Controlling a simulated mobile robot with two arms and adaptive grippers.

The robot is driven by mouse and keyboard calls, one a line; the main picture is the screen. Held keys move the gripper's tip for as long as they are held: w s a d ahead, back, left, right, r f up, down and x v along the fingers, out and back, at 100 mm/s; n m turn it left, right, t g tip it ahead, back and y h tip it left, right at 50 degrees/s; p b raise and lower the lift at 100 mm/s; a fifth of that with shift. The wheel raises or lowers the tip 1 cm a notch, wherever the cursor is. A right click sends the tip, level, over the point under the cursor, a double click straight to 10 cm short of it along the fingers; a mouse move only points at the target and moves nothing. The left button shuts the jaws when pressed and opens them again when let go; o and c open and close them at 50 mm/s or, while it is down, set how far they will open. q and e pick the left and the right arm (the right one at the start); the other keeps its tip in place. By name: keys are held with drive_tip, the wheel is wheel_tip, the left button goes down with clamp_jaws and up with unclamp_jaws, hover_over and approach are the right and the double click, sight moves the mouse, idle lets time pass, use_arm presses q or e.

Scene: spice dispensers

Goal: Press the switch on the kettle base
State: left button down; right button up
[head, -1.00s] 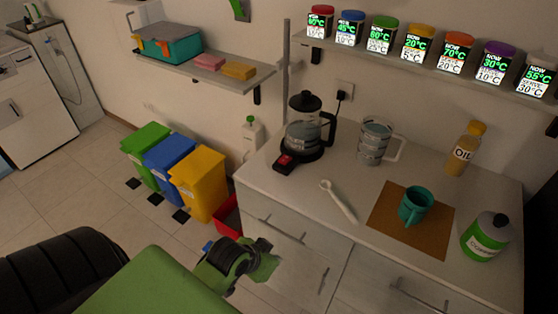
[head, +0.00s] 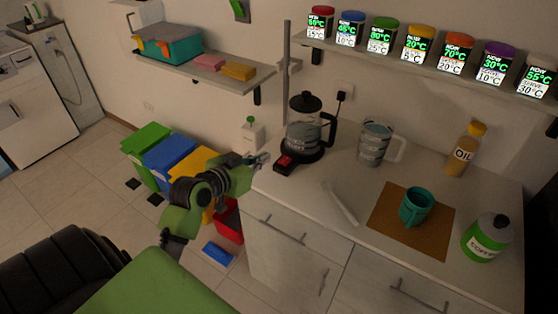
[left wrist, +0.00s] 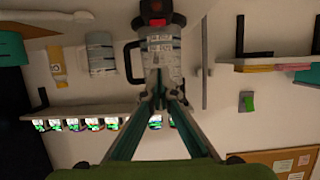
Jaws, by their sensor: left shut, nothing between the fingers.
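The glass kettle (head: 304,127) with a black lid and handle stands on its black base (head: 313,155) at the left end of the counter. The red switch (head: 285,161) is on the part of the base that juts to the front left. My left gripper (head: 264,159) is shut and empty, just left of the switch near the counter's edge, apart from it as far as I can see. In the left wrist view the picture is upside down; the kettle (left wrist: 162,50) and red switch (left wrist: 157,18) lie beyond the shut fingertips (left wrist: 160,98). My right gripper is out of view.
A soap bottle (head: 252,135) stands behind my left gripper. A measuring jug (head: 374,143) is right of the kettle, and a white utensil (head: 341,204) lies in front. A teal mug (head: 416,206) stands on a brown mat (head: 385,227). Shelves hang above.

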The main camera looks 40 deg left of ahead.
use_arm(q)
drive_tip(key=p, duration=0.2)
hover_over(279, 170)
wheel_tip(279, 170, down, 3)
drive_tip(key=shift+w+f, duration=0.1)
drive_tip(key=shift+w, duration=0.05)
wheel_tip(279, 170, down, 3)
drive_tip(key=shift+f, duration=0.6)
